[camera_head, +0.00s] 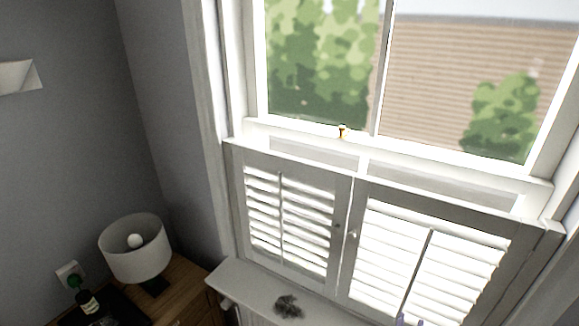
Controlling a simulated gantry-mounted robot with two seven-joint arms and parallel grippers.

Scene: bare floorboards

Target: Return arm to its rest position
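My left gripper and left arm are not in view.
White shutters (345,235) cover the lower window. Below them a white ledge (245,284) holds a dark, unclear object (288,306). At lower left a white-shaded lamp (135,255) and a dark bottle (88,302) stand on a wooden surface (190,290).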

